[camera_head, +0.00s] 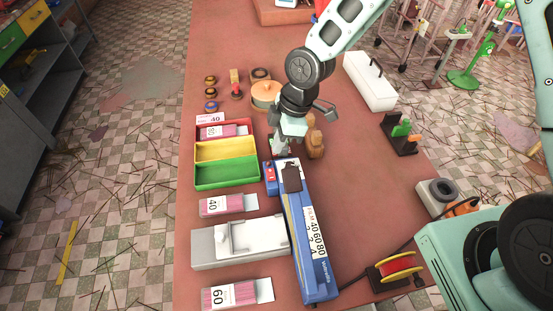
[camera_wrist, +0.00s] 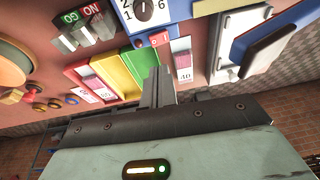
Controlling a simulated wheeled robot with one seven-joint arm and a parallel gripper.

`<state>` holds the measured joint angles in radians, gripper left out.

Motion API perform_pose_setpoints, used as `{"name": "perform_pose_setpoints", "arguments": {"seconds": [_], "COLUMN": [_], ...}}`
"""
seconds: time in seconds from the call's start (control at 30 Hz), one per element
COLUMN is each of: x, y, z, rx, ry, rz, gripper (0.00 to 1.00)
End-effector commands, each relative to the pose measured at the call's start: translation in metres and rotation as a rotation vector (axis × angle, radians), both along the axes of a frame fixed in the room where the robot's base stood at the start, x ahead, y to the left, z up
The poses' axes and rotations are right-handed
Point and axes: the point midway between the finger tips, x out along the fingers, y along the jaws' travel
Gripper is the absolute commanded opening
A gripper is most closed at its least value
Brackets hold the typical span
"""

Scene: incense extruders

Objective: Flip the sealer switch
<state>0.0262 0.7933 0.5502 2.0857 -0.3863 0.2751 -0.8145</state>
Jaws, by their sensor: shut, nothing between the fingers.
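The blue sealer (camera_head: 318,262) lies lengthwise on the table, its side printed with film sizes. At its far end is a small red switch (camera_head: 270,173). In the wrist view the red rocker switch (camera_wrist: 152,40), with white marks, sits beside a white numbered dial panel (camera_wrist: 145,12). My gripper (camera_head: 279,150) is above the sealer's far end, pointing down, and its fingers are together and empty. In the wrist view the gripper fingertips (camera_wrist: 157,70) appear just below the switch. I cannot tell whether they touch it.
Red, yellow and green trays (camera_head: 226,172) stand left of the sealer. A white and grey device (camera_head: 238,243) and pink labelled packs (camera_head: 228,204) lie nearby. Brown bottles (camera_head: 315,140) stand close on the gripper's right. The table's right middle is mostly clear.

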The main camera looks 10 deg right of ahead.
Motion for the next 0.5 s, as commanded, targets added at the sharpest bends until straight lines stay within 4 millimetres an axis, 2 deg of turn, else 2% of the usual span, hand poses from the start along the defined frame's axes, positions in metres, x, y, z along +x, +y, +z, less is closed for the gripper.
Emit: {"name": "perform_pose_setpoints", "arguments": {"seconds": [0.2,0.3,0.5], "x": [0.006,0.007,0.007], "y": [-0.011,-0.013,-0.014], "z": [0.034,0.042,0.047], "rx": [0.002,0.001,0.001], "ry": [-0.003,-0.003,-0.002], "rz": [-0.003,0.0,0.0], "gripper": [0.0,0.0,0.0]}}
